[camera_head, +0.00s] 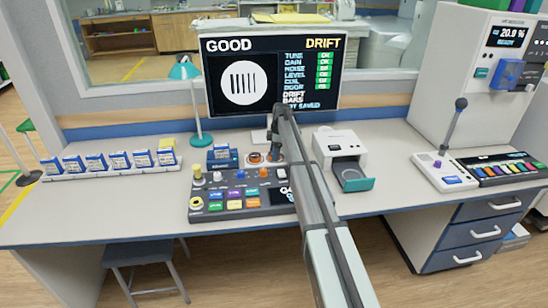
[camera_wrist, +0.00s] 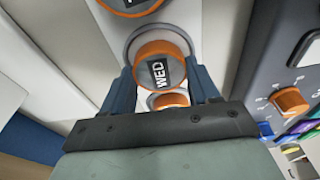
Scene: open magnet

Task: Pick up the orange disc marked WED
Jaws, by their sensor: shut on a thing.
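The orange disc marked WED (camera_wrist: 160,66) has an orange rim and a grey face with a dark label. In the wrist view it sits between the two blue fingers of my gripper (camera_wrist: 163,80), which is shut on it. A pale round seat shows around its upper left edge; I cannot tell whether the disc still touches it. In the head view my gripper (camera_head: 275,152) is at the desk just below the monitor, and the arm partly hides the discs there.
Another orange disc (camera_wrist: 132,4) lies above the WED disc in the wrist view, and part of a third (camera_wrist: 168,101) shows below. A control panel (camera_head: 235,192) with coloured buttons stands close by. A printer-like white device (camera_head: 342,146) is to the right.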

